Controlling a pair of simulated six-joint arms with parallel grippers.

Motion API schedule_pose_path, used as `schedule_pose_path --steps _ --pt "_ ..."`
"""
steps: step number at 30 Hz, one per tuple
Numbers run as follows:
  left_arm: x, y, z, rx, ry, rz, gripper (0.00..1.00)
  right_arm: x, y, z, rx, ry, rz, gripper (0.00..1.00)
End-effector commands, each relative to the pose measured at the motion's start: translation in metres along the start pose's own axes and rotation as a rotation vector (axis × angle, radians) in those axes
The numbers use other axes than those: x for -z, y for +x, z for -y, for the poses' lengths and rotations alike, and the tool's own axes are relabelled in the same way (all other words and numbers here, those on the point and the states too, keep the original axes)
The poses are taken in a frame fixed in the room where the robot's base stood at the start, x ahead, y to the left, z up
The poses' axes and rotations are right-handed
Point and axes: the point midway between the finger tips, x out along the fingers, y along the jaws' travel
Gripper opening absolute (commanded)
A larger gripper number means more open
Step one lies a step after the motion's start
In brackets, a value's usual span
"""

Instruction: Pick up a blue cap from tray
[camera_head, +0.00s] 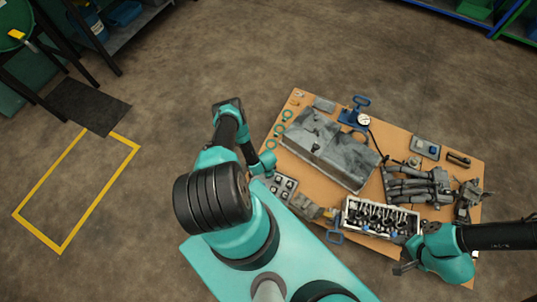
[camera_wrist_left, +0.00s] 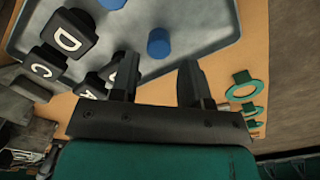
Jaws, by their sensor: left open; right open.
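A grey tray (camera_wrist_left: 212,22) fills the upper part of the left wrist view. A blue cap (camera_wrist_left: 159,43) stands on it, just beyond and between the fingertips. A second blue cap (camera_wrist_left: 112,3) is cut by the top edge. Black blocks lettered D (camera_wrist_left: 68,40) and C (camera_wrist_left: 43,67) sit to the left, with others partly hidden by a finger. My left gripper (camera_wrist_left: 157,72) is open and empty, close to the nearer cap but apart from it. In the head view, my left gripper (camera_head: 264,163) is at the table's left edge. My right gripper (camera_head: 404,267) is open near the front-right edge.
Green rings (camera_wrist_left: 243,88) lie right of the left gripper. The brown table (camera_head: 380,130) also holds a large grey panel (camera_head: 345,155), a blue-handled gauge device (camera_head: 357,113), a cylinder head (camera_head: 380,215) and a dark manifold (camera_head: 415,185).

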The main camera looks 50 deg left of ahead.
Motion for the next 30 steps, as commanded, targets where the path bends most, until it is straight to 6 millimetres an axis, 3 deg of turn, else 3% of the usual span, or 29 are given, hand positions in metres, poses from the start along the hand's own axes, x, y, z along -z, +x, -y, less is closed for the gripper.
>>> schedule_pose_path --steps 8,21,30 --pt "0.001 0.003 0.0 0.0 -0.001 0.0 0.43 0.0 0.0 0.0 0.0 0.0 0.0 0.42" --pt "0.006 0.047 -0.001 0.0 -0.001 0.0 0.43 0.0 0.0 0.0 0.0 0.0 0.0 0.42" --pt "0.006 0.052 0.0 -0.001 0.0 0.0 0.43 0.0 0.0 0.0 0.0 0.0 0.0 0.42"
